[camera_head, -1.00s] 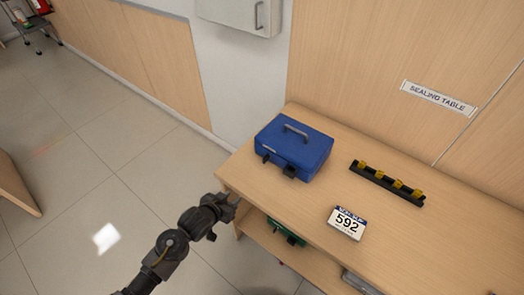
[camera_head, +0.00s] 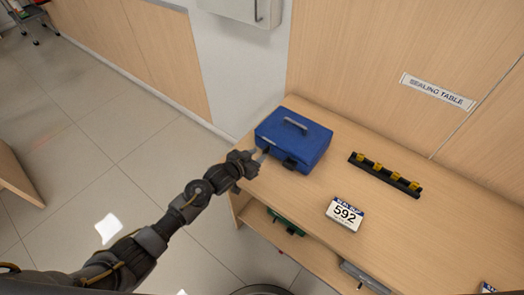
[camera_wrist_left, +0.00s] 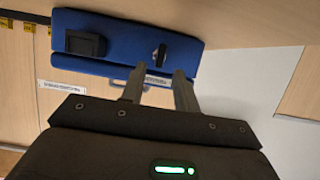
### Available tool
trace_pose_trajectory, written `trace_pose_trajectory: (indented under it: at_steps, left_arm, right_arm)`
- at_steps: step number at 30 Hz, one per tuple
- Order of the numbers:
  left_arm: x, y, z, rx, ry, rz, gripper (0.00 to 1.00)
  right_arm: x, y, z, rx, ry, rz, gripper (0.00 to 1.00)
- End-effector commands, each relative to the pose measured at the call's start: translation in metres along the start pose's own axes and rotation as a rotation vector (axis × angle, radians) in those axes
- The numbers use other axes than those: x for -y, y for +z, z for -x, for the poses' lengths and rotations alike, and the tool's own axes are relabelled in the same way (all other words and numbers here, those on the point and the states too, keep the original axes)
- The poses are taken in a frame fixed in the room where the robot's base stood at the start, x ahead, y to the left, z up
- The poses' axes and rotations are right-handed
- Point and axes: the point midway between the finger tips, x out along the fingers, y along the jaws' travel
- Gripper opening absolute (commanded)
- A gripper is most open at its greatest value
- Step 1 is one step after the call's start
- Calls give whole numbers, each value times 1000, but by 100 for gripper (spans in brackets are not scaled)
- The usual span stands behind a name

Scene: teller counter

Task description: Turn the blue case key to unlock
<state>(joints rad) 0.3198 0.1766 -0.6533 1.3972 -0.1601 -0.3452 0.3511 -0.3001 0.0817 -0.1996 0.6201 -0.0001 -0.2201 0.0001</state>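The blue case (camera_head: 294,139) stands closed on the sealing table, with its handle on top. In the left wrist view the front of the blue case (camera_wrist_left: 120,38) shows a dark square latch (camera_wrist_left: 85,43) and a small key (camera_wrist_left: 160,53) in its lock. My left gripper (camera_head: 265,156) is at the case's front left corner. In the left wrist view the two fingers (camera_wrist_left: 157,80) are apart with a gap between them, just short of the key, with nothing held. My right gripper is not in view.
A black rack with yellow pieces (camera_head: 385,174) and a white card reading 592 (camera_head: 345,213) lie on the table (camera_head: 300,200) to the right. A green item (camera_head: 287,222) is on the shelf below. A wall stands behind the case.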

Motion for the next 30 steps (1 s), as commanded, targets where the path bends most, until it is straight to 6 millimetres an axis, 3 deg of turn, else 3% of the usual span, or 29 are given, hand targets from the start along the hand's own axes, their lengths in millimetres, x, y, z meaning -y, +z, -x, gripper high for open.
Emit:
trace_pose_trajectory:
  at_steps: [3,9,20,28,30]
  left_arm:
    - [0,-1,-18,1,0,-1,31]
    - [-1,0,-35,-1,1,-1,31]
    - [0,0,-39,0,0,-1,31]
    - [0,0,-39,0,0,-1,0]
    - [0,0,-39,0,-1,-1,0]
  right_arm:
    - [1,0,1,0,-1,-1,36]
    - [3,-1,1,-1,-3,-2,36]
    - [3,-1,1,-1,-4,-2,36]
    - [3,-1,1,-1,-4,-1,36]
    - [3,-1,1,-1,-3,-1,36]
